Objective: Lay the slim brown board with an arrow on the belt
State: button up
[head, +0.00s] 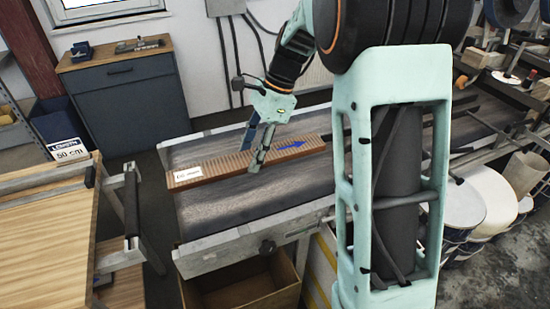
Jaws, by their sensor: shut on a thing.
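The slim brown board (215,167) lies lengthwise along the belt (290,182), with a blue arrow near its right end and a white label near its left end. The board is level with the belt; I cannot tell whether it rests fully on it or hangs just above. My gripper (250,158) reaches down from above and is shut on the board near its middle, one finger on the far side and one on the near side. The fingers hide a small part of the board.
A wooden-topped table (50,220) stands at the left, close to the belt's end. A blue-grey cabinet (125,100) is behind it. An open cardboard box (245,295) sits below the belt's front rail. White drums (480,200) stand at the right.

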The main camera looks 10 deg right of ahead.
jog(key=w+d+f+p, duration=0.1)
jog(key=w+d+f, duration=0.35)
jog(key=w, duration=0.25)
jog(key=p, duration=0.1)
send_over(270, 168)
jog(key=d, duration=0.1)
notch_tip(270, 168, down, 4)
jog(key=shift+s, duration=0.15)
jog(key=shift+w+d+f, duration=0.25)
jog(key=shift+w+f, duration=0.1)
jog(key=shift+f, duration=1.7)
jog(key=shift+f, duration=0.2)
jog(key=o, duration=1.4)
